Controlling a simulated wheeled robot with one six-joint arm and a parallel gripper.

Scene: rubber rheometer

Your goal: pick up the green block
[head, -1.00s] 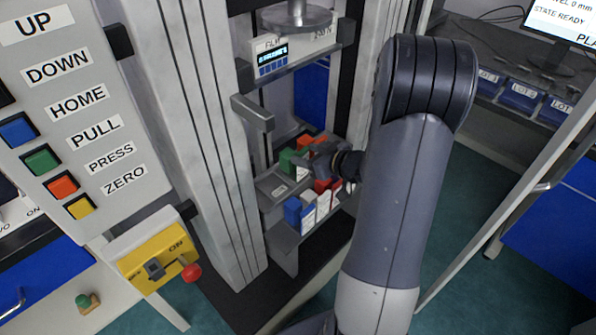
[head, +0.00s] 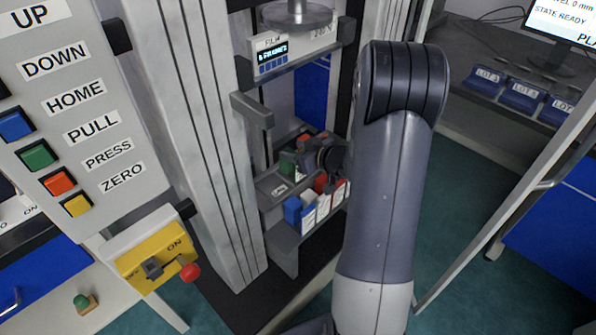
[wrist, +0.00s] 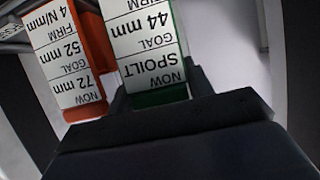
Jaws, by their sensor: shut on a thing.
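The green block (head: 287,164) is in the machine's small rack, mostly hidden in the head view by my gripper (head: 304,162). In the wrist view the green block (wrist: 160,97) carries a white label reading NOW SPOILT, GOAL 44 mm, FIRM. My gripper (wrist: 160,88) is shut on the green block, with a dark finger at either side of it. I cannot tell whether the block is lifted clear of its seat.
An orange block (wrist: 98,45) with a white label stands close left of the green one in the wrist view. Blue, white and red blocks stand in the front row, the blue one (head: 292,210) at its left end. Machine columns (head: 205,150) flank the rack.

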